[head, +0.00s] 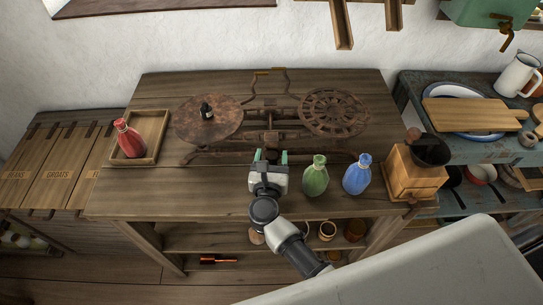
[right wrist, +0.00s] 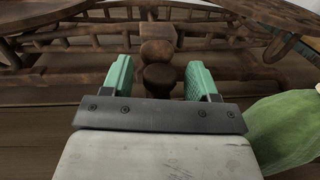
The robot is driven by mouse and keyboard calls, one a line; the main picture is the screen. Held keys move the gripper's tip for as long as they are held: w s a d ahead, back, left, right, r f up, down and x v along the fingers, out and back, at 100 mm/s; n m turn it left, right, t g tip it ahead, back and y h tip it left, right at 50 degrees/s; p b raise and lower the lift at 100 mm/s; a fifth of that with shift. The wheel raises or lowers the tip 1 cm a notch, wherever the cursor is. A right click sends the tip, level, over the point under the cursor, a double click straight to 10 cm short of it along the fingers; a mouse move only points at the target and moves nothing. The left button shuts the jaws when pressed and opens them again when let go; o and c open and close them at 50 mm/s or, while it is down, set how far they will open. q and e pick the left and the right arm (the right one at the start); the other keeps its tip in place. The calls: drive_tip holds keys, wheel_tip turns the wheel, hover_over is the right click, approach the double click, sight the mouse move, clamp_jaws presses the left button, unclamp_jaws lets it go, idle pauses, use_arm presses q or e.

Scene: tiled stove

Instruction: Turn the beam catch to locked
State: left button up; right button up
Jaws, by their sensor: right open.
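The rusty brown balance scale (head: 270,115) stands on the wooden table, with a flat pan (head: 208,118) on the left and a pierced pan (head: 334,112) on the right. My right gripper (head: 271,156) is at the front middle of the scale, with green fingers apart. In the right wrist view, a round brown knob (right wrist: 158,76) shows between the open fingers, with a small block (right wrist: 157,50) behind it. This looks like the beam catch; I cannot tell its setting. The fingers appear clear of it on both sides. My left gripper is not in view.
A green bottle (head: 315,176) and a blue bottle (head: 357,175) stand just right of my right gripper. A coffee grinder (head: 413,170) stands at the table's right end.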

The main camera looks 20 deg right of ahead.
drive_tip(key=c, duration=0.9)
drive_tip(key=shift+s+d+n+t+y, duration=0.15)
drive_tip(key=shift+n+t+y, duration=0.15)
drive_tip(key=shift+n+y, duration=0.45)
drive_tip(key=shift+n+t+y, duration=0.2)
drive_tip(key=shift+n+y, duration=0.6)
drive_tip(key=shift+y, duration=0.6)
drive_tip(key=shift+n+t+y, duration=0.2)
drive_tip(key=shift+n+y, duration=0.55)
drive_tip(key=shift+y, duration=0.6)
drive_tip(key=o, duration=0.9)
